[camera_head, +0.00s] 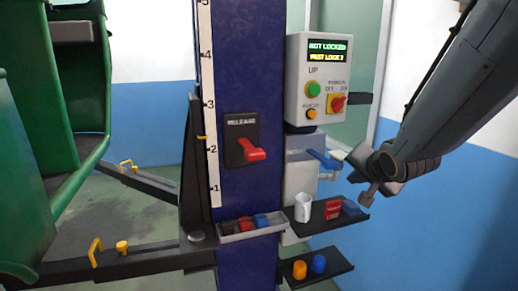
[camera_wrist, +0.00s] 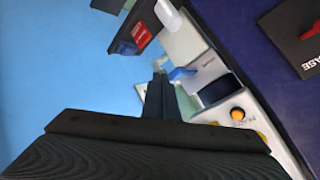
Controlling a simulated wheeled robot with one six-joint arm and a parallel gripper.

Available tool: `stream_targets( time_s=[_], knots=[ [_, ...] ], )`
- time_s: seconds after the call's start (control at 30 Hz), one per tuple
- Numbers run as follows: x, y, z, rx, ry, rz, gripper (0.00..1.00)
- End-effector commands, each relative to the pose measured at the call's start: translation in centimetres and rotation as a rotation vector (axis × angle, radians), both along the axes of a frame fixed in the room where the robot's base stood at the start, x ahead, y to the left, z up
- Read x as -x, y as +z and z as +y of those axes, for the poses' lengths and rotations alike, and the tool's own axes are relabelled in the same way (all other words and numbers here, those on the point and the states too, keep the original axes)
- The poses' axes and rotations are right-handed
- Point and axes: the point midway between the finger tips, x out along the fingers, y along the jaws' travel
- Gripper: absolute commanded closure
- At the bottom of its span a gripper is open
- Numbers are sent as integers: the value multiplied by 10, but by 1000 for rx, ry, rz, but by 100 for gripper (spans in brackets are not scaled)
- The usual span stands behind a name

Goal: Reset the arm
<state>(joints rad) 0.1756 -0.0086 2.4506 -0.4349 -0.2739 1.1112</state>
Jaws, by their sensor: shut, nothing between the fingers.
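My arm comes in from the upper right in the head view. My gripper (camera_head: 362,160) is beside the lift column, below the control box (camera_head: 303,75) and just right of a blue lever (camera_head: 322,158). In the wrist view my gripper (camera_wrist: 158,80) shows two dark fingers shut together, with nothing visible between them. Their tips lie close to the blue lever (camera_wrist: 182,73); I cannot tell whether they touch it. The box display (camera_head: 328,51) reads "NOT LOCKED" and "PAST LOCK 2".
A red release lever (camera_head: 251,151) is on the blue column (camera_head: 250,80). Dark lift arms (camera_head: 140,258) reach left near a green vehicle (camera_head: 75,150).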

Motion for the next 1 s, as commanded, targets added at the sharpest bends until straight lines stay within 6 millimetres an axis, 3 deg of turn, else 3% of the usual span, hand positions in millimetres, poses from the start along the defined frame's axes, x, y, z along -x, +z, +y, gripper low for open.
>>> stream_targets(
  time_s=[0.1, 0.23, 0.4, 0.5, 0.67, 1.0],
  knots=[
    [39, -51, 11, 156, 101, 213, 100],
    [93, -98, 26, 289, 273, 452, 100],
    [160, -134, 50, 371, 528, 692, 100],
    [187, -143, 61, 382, 640, 769, 100],
    [205, -148, 67, 385, 721, 819, 100],
    [205, -148, 67, 387, 725, 820, 100]
  ],
)
